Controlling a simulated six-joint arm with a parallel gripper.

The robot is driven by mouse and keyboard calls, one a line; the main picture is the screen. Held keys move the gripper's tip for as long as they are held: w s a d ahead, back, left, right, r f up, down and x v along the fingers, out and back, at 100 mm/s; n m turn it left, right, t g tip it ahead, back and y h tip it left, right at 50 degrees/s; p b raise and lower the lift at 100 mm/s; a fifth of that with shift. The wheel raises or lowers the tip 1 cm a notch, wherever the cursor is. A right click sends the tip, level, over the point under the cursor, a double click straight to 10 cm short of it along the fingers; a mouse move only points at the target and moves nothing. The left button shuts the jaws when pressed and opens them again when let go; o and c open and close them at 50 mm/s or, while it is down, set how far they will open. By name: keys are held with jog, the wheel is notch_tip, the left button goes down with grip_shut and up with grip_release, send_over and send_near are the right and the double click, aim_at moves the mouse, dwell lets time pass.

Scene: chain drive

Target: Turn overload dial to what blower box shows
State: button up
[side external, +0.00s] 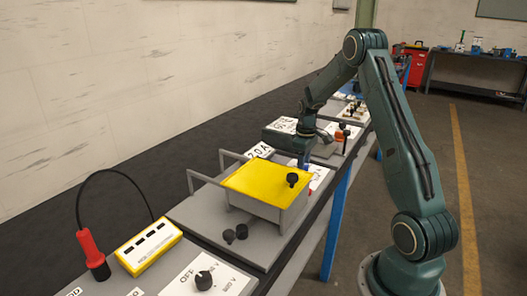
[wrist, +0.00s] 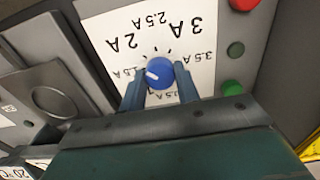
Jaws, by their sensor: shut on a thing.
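The overload dial is a round blue knob (wrist: 160,71) on a white face (wrist: 200,70) with upside-down amp marks around it, among them 2A, 2.5A, 3A and 3.5A. Its white pointer line points to the left, toward a small mark that seems to read 1.5A. My gripper (wrist: 160,84) is shut on the dial, one finger on each side. In the side external view my gripper (side external: 304,158) reaches down over the bench, and the dial is hidden there.
Green (wrist: 236,49) and red (wrist: 233,88) buttons sit right of the dial face. A grey plate with a round disc (wrist: 53,100) lies to its left. In the side view, a yellow-topped box (side external: 265,182) with a black knob and grey rails stand nearer along the bench.

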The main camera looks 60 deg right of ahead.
jog(key=shift+r, duration=0.1)
jog(key=o, duration=1)
jog(key=shift+c, duration=0.2)
notch_tip(320, 180, up, 14)
